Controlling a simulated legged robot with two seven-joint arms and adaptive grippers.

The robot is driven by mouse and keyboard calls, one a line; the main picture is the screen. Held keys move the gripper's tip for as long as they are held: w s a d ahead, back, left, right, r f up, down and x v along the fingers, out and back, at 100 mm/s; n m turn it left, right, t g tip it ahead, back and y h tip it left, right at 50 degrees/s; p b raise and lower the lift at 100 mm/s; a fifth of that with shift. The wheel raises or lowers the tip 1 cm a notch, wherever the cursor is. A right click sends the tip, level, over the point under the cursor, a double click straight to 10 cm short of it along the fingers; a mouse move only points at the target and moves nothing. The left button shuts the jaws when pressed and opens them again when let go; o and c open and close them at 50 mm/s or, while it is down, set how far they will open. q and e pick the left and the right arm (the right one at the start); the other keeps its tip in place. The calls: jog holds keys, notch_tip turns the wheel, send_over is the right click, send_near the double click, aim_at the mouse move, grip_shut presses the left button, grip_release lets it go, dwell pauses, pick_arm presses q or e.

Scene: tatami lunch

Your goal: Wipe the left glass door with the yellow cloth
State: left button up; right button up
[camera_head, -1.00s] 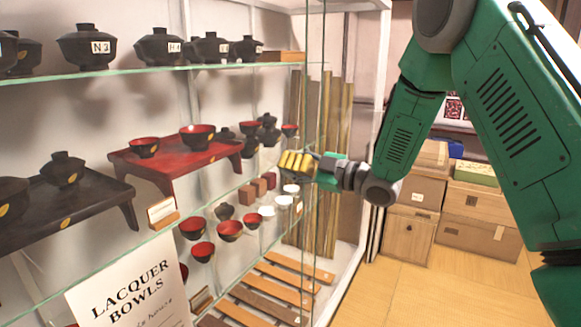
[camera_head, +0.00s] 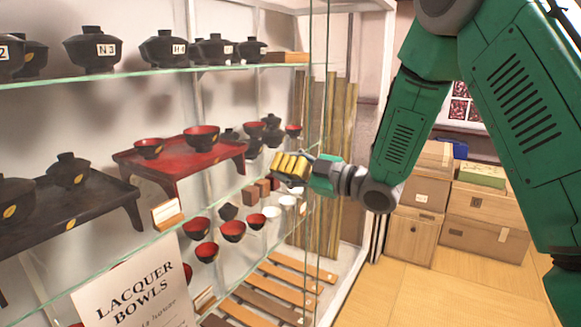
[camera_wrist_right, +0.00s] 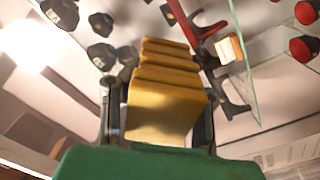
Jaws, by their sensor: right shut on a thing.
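The yellow cloth (camera_head: 290,166) is bunched in my right gripper (camera_head: 300,170), which is shut on it. In the right wrist view the folded cloth (camera_wrist_right: 165,90) fills the space between the fingers. In the head view the cloth is in front of the glass door (camera_head: 313,120) of the display cabinet, near its right-hand vertical edges. I cannot tell whether the cloth touches the glass. My right arm reaches in from the right. My left gripper is not in view.
Behind the glass, shelves hold black bowls (camera_head: 165,50), a red stand (camera_head: 180,155) and a black stand (camera_head: 60,215). A "Lacquer Bowls" sign (camera_head: 135,290) stands at lower left. Wooden boxes (camera_head: 485,220) are stacked at right. Tatami floor (camera_head: 390,295) is clear at lower right.

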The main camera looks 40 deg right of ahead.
jog(key=shift+s+a+b, duration=0.15)
jog(key=shift+s+a, duration=0.25)
jog(key=shift+a, duration=0.55)
jog(key=shift+s+a+b, duration=0.1)
jog(key=shift+s+a, duration=0.3)
jog(key=shift+a, duration=0.55)
jog(key=shift+s+a+b, duration=0.15)
jog(key=shift+s+a, duration=0.25)
jog(key=shift+a, duration=0.55)
jog(key=shift+s+a+b, duration=0.15)
jog(key=shift+s+a, duration=0.15)
jog(key=shift+a, duration=0.45)
jog(key=shift+s+a+b, duration=0.15)
jog(key=shift+s+a, duration=0.1)
jog(key=shift+a, duration=0.5)
send_near(250, 179)
jog(key=shift+x, duration=0.75)
jog(key=shift+w, duration=0.1)
